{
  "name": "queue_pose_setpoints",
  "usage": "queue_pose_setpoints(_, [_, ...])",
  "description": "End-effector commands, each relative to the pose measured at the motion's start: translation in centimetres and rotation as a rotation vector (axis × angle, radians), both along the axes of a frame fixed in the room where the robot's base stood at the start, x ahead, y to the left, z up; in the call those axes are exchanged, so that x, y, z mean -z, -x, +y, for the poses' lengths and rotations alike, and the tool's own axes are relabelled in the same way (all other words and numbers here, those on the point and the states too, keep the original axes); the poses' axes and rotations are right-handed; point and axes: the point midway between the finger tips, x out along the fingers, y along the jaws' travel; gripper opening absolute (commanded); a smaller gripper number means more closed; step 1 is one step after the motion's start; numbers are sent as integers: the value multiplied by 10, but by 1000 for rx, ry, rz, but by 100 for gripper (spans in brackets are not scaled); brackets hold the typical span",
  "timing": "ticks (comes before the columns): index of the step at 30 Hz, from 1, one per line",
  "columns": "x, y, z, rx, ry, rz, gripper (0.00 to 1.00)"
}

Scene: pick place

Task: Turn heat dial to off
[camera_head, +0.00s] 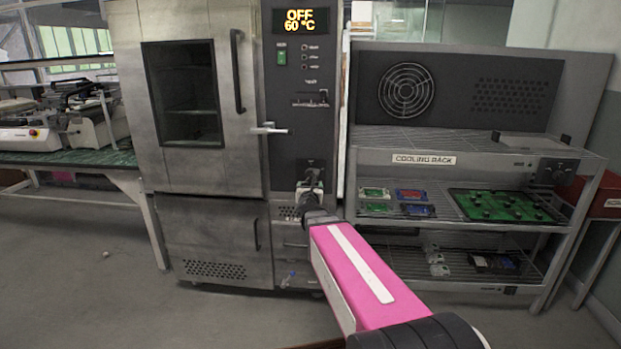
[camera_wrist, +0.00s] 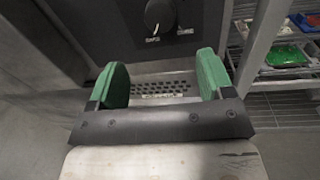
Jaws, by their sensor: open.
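The heat dial (camera_wrist: 160,14) is a round dark knob with a light pointer line on the oven's dark control panel, at the top of the wrist view. Its pointer aims down and slightly left. Small labels under it are too blurred to read surely. The oven display (camera_head: 300,20) reads "OFF 60 °C". My gripper (camera_wrist: 161,80) has green pads set wide apart with nothing between them. It is below the dial and apart from it in the wrist view. In the head view, my arm's end (camera_head: 310,195) hides most of the dial area.
The steel oven (camera_head: 170,215) has its doors shut, and a lever handle (camera_head: 268,129) sticks out. A cooling rack (camera_head: 440,139) with circuit boards on its shelves stands close on the right. A bench (camera_head: 75,158) with equipment stands at left.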

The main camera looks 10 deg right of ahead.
Motion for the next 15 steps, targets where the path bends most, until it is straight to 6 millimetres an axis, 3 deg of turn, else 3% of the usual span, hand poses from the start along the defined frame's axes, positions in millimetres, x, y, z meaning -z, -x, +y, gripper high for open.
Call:
queue_pose_setpoints(8, [0, -20, -4, 5, -10, -5, 74])
queue_pose_setpoints(15, [0, -59, -13, 5, -8, -5, 74])
